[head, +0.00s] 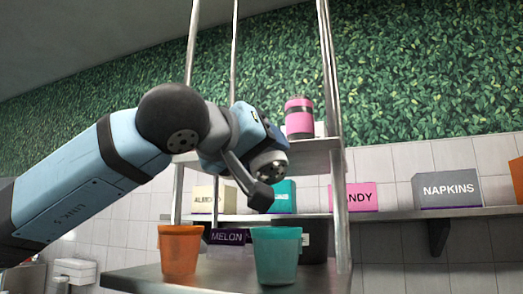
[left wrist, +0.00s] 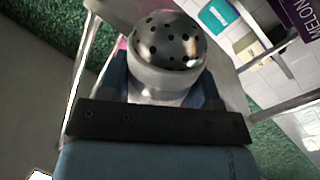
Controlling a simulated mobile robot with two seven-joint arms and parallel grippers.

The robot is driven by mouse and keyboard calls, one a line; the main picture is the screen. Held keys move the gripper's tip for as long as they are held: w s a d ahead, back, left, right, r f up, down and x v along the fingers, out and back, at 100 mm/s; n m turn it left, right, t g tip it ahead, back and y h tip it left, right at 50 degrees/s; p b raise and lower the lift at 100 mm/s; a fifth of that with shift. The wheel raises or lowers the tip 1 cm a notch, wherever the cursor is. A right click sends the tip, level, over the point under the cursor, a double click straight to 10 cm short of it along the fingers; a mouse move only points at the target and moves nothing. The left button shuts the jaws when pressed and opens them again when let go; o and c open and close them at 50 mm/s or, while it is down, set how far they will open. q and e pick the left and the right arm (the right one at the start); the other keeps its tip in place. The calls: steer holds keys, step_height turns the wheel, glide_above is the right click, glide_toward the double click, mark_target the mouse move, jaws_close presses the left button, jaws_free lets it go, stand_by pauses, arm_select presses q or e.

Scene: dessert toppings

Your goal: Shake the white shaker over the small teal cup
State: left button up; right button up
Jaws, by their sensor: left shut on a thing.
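My left gripper (head: 264,172) comes in from the left, above the cups, and is shut on the white shaker (head: 271,162). In the left wrist view the shaker (left wrist: 165,75) shows its white body and silver domed top with dark holes, held between the fingers. In the head view the shaker looks tilted, with its silver top toward the lower right; most of its body is hidden by the gripper. The small teal cup (head: 277,257) stands upright on the steel counter (head: 225,282), below the shaker and apart from it. My right gripper is not in view.
An orange cup (head: 180,250) stands left of the teal cup. A purple MELON box (head: 227,238) is behind them. Metal posts (head: 335,150) frame the rack, and a pink jar (head: 299,118) stands on its upper shelf. A NAPKINS box (head: 447,191) is on the wall shelf.

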arm_select(q)
steer(key=shift+r+p, duration=0.8)
steer(key=shift+r, duration=0.5)
steer(key=shift+s+r+p, duration=0.15)
steer(key=shift+r+p, duration=1.25)
steer(key=shift+r, duration=1.05)
step_height(320, 180, down, 8)
steer(key=b, duration=0.7)
steer(key=shift+a+f, duration=0.1)
steer(key=shift+f, duration=0.1)
steer(key=shift+r, duration=0.2)
